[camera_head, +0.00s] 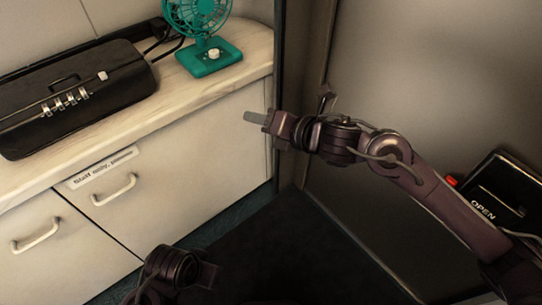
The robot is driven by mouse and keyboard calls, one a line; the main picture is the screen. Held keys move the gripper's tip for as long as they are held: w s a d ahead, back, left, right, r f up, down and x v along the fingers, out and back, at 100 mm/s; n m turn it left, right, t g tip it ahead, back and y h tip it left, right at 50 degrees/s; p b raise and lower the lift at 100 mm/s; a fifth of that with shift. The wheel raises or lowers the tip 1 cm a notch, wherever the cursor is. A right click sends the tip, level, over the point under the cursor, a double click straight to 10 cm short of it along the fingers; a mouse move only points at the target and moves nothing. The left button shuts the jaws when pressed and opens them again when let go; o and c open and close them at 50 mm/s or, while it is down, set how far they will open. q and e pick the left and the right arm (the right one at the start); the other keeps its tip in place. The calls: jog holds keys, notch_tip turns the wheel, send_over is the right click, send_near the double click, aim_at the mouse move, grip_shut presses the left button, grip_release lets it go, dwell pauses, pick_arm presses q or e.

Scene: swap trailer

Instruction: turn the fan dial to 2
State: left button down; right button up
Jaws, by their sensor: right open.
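A teal fan (203,36) stands at the back right of the wooden counter, near the top edge of the view. Its cream dial (213,55) sits on the teal base; its setting is too small to read. My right gripper (258,118) comes in from the right and points left. It is in front of the drawer face, below and to the right of the fan, apart from it and empty. My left gripper (207,275) is low in the view, far from the fan; I cannot tell the state of its jaws.
A black case (75,95) with number locks lies on the counter (200,92), left of the fan. Drawers with white handles (113,190) and a "Staff only" label are below. A dark frame (292,60) stands right of the counter. A box marked OPEN (495,195) is at right.

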jog(key=s+f+m+h, duration=0.1)
jog(key=s+f+m, duration=0.3)
jog(key=m, duration=0.4)
jog(key=shift+a+f+m, duration=0.3)
jog(key=shift+f+m, duration=0.1)
jog(key=shift+f, duration=0.3)
jog(key=shift+s, duration=0.1)
